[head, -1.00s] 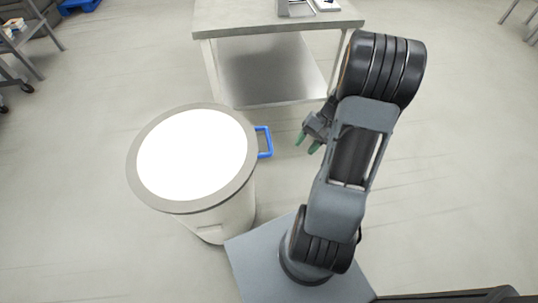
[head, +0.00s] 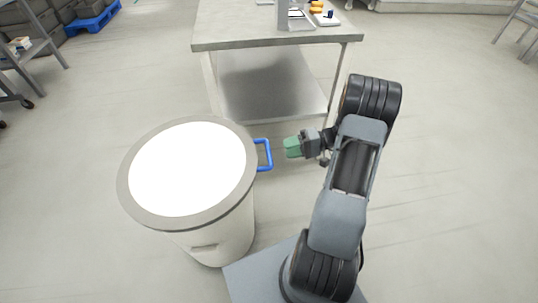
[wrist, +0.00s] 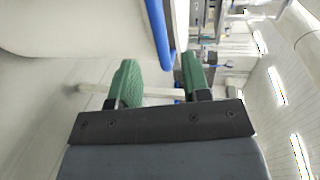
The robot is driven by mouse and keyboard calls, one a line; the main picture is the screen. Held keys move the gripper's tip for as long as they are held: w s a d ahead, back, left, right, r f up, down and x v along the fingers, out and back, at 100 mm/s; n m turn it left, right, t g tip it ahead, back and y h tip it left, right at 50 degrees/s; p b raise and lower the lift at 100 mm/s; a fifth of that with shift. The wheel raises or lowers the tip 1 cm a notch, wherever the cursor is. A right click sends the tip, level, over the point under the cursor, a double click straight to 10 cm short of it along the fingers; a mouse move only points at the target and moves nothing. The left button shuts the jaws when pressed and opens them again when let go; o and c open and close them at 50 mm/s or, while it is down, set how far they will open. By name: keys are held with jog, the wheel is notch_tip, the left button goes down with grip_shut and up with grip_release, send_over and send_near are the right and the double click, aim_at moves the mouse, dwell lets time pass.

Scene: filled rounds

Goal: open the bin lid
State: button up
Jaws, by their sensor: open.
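The round bin (head: 222,240) stands at the left in the head view, with its pale lid (head: 190,168) on top, shut. A blue handle (head: 268,155) sticks out from the lid's right edge. My gripper (head: 287,148) is just right of the handle, with a small gap between them. In the wrist view, my gripper (wrist: 160,80) has its two green fingers apart and empty. The blue handle (wrist: 160,38) shows ahead, beyond the fingertips and between their lines. The lid's pale rim (wrist: 70,25) is at the upper left there.
A steel table (head: 275,38) with a lower shelf (head: 265,85) stands behind the bin and gripper, with small items on top. A grey rack (head: 30,60) and a blue pallet (head: 95,20) are at the far left. The floor on the right is clear.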

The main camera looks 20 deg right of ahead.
aim_at(269, 152)
jog(key=b+x, duration=0.1)
jog(key=x, duration=0.6)
jog(key=shift+a, duration=0.35)
grip_shut()
